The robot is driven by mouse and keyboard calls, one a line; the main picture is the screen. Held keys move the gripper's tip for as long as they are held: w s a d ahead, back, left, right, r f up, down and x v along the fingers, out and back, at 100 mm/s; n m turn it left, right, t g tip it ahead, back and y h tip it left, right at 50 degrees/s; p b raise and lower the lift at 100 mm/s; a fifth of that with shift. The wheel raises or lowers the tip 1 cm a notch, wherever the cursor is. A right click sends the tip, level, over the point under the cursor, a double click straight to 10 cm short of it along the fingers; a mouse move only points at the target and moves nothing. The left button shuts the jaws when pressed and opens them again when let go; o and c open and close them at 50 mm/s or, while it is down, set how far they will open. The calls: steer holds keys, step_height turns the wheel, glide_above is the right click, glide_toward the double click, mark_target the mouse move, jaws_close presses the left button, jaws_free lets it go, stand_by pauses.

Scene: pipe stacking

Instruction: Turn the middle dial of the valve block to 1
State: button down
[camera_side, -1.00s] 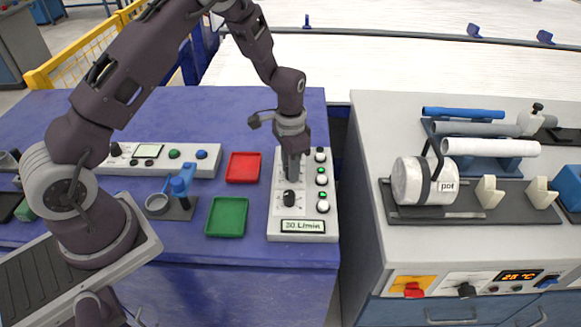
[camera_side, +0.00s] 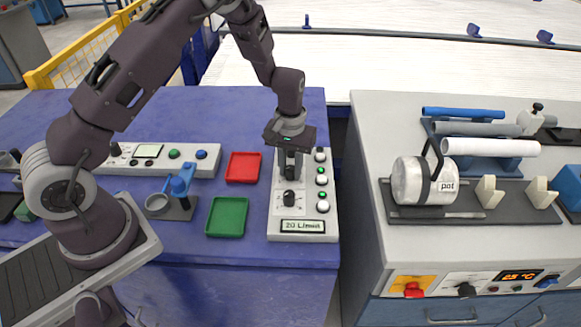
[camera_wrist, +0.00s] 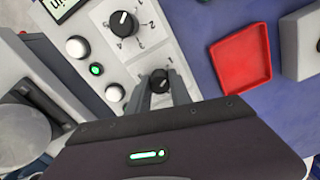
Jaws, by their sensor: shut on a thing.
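The white valve block (camera_side: 303,235) stands on the blue table, with a column of black dials on its left and lit buttons on its right. Its display (camera_side: 303,226) reads 20 L/min. My gripper (camera_side: 290,178) points down over the block and is shut on the middle dial (camera_wrist: 160,78). In the wrist view a finger lies on each side of this dial. The far dial is hidden.
A red tray (camera_side: 243,167) and a green tray (camera_side: 227,217) lie left of the block. A white control panel (camera_side: 165,157) and a blue clamp-like fixture (camera_side: 181,186) stand further left. A grey bench (camera_side: 365,220) with pipes stands to the right, across a gap.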

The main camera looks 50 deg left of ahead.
mark_target(290, 167)
steer(key=shift+n, duration=0.6)
steer(key=c, duration=1.2)
jaws_free()
steer(key=shift+o, duration=0.2)
step_height(290, 167, up, 7)
steer(key=shift+r, duration=0.1)
